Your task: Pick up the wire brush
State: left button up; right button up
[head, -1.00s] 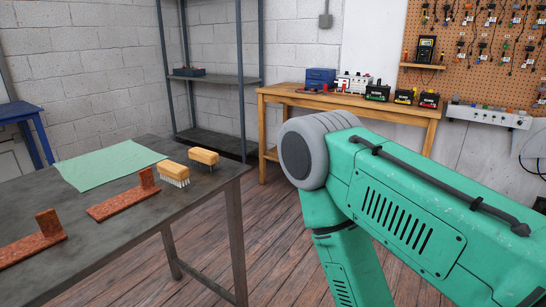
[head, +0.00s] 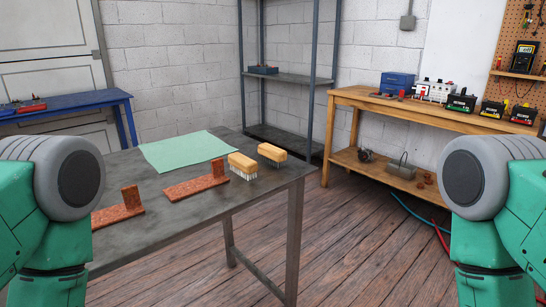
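Two brushes with yellow-tan block bodies lie near the far right corner of the dark metal table (head: 180,228) in the head view. The nearer brush (head: 242,163) has pale bristles pointing down. The farther brush (head: 272,152) stands just right of and behind it, with its bristles hardly visible. I cannot tell for sure which one is the wire brush. My two green arms show at the left and right edges. Both grippers are out of the picture, and nothing touches the brushes.
A green cloth (head: 186,150) lies left of the brushes. Two rusty L-shaped brackets (head: 196,184) (head: 118,212) lie in front. A wooden bench (head: 395,112) with batteries stands at the back right, and a metal shelf (head: 290,78) behind the table.

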aim_at(274, 155)
jog(key=i+l+u, duration=0.7)
jog(key=u, duration=0.2)
jog(key=i+l+u, duration=0.2)
jog(key=l+u, duration=0.25)
jog(key=l, duration=0.95)
